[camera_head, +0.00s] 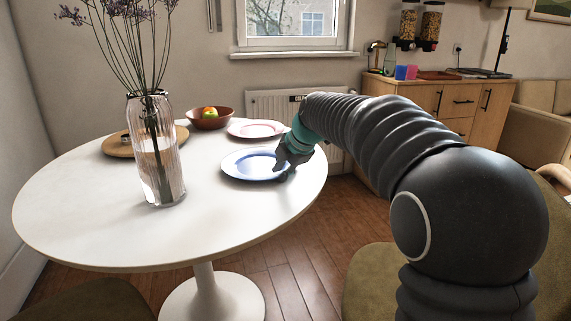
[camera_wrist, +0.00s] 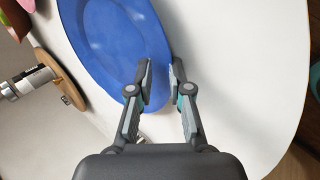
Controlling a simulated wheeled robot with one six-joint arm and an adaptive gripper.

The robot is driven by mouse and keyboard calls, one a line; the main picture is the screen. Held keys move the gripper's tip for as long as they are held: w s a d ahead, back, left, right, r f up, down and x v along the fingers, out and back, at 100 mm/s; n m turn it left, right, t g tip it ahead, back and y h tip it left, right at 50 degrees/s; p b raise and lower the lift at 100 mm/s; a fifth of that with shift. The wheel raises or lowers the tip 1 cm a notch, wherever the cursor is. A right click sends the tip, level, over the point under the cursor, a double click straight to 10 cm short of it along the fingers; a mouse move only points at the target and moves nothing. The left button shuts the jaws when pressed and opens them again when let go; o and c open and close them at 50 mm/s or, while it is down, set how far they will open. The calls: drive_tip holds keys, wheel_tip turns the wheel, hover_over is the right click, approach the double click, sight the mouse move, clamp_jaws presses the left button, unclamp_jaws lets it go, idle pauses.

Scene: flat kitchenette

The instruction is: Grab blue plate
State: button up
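The blue plate (camera_head: 247,164) lies flat on the white round table near its right edge. In the wrist view the blue plate (camera_wrist: 110,45) fills the upper middle. My gripper (camera_head: 283,166) is at the right rim of the plate. In the wrist view the fingers of my gripper (camera_wrist: 161,72) stand apart with a narrow gap, one over the plate and one just outside its rim. The rim runs between them. Contact with the rim cannot be made out.
A pink plate (camera_head: 256,129) and a brown fruit bowl (camera_head: 210,121) stand behind. A glass vase (camera_head: 158,160) with flowers and a wooden board (camera_head: 119,147) are to the left. The front of the white table (camera_head: 130,235) is clear. A chair (camera_head: 375,285) stands at the right.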

drive_tip(key=shift+a+f, duration=0.1)
drive_tip(key=shift+f, duration=0.05)
clamp_jaws()
